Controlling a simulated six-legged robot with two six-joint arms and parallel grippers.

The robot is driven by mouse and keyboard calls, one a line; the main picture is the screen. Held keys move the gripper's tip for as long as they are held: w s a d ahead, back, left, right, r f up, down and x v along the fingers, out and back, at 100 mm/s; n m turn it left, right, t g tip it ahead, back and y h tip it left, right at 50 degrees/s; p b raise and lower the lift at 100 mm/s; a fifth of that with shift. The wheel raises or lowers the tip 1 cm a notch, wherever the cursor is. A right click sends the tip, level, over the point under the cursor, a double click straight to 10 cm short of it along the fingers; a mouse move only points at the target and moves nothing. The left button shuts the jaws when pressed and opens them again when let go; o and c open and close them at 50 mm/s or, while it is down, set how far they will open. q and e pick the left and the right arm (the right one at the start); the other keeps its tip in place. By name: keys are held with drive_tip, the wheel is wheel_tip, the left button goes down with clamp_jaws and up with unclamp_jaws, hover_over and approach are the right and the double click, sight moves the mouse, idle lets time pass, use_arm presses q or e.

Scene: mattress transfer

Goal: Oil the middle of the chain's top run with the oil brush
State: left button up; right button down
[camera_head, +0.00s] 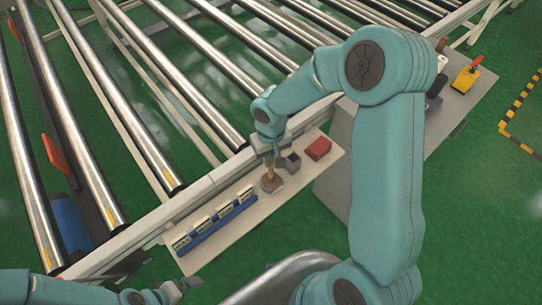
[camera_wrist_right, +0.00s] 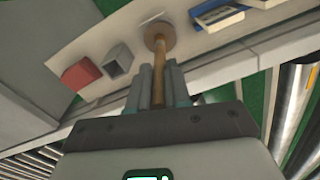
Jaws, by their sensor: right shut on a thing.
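My right gripper (camera_head: 271,160) reaches down over a light shelf (camera_head: 226,245) beside the roller conveyor. It is shut on the wooden handle of the oil brush (camera_head: 269,178). In the right wrist view, the handle (camera_wrist_right: 159,75) runs out between the fingers of the gripper (camera_wrist_right: 158,85) to a round brown piece (camera_wrist_right: 160,36) at the shelf. I cannot tell whether this piece is the brush's head or a separate dish. My left gripper (camera_head: 180,288) is at the lower left, away from the shelf; its jaws are too small to judge. I cannot make out the chain.
A dark grey square holder (camera_head: 293,161) and a red block (camera_head: 318,148) stand beside the brush. Several pale boxes sit in a blue rack (camera_head: 217,229) to its left. Conveyor rollers (camera_head: 110,110) fill the left and back. A yellow item (camera_head: 465,78) lies on a grey cabinet at the right.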

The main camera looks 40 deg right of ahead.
drive_tip(key=shift+r+p, duration=2.2)
drive_tip(key=shift+r, duration=1.35)
drive_tip(key=shift+f, duration=0.1)
